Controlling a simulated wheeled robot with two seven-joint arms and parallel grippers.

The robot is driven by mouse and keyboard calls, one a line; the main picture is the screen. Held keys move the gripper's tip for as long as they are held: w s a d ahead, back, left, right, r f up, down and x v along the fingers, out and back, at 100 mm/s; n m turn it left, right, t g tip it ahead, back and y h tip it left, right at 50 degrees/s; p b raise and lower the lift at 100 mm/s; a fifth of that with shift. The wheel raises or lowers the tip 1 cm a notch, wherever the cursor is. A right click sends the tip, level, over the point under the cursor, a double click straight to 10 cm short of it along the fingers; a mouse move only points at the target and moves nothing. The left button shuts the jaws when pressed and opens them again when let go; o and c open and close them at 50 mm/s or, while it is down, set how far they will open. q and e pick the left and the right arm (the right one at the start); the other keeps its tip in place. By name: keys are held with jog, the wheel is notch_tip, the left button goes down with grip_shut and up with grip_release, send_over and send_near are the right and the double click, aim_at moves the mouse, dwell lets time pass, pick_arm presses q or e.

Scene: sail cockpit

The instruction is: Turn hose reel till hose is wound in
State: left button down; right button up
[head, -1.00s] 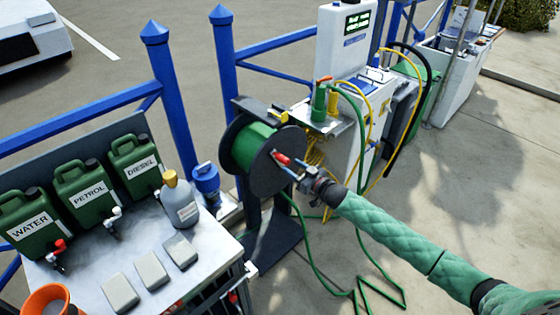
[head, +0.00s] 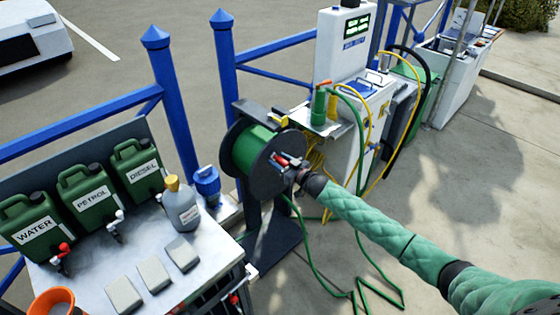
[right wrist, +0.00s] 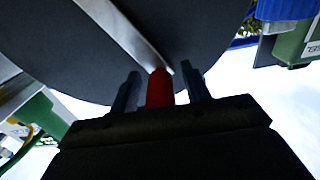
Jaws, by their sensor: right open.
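The hose reel (head: 262,158) stands by the blue railing, with dark round side plates and green hose on its drum. Its red crank handle (head: 283,159) sticks out from the near plate; it also shows in the right wrist view (right wrist: 160,88). My right gripper (head: 288,163) is at the handle, with its fingers (right wrist: 158,90) open on either side of it, apart from it. A metal crank arm (right wrist: 118,30) crosses the plate in the right wrist view. Loose green hose (head: 318,280) runs from the reel down onto the pavement. My left gripper is not in view.
A bench (head: 90,283) at lower left holds green cans, a grey bottle (head: 180,207) and grey blocks. A white pump cabinet (head: 345,50) with a yellow hose stands behind the reel. The pavement at right is clear.

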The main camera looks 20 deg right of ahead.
grip_shut()
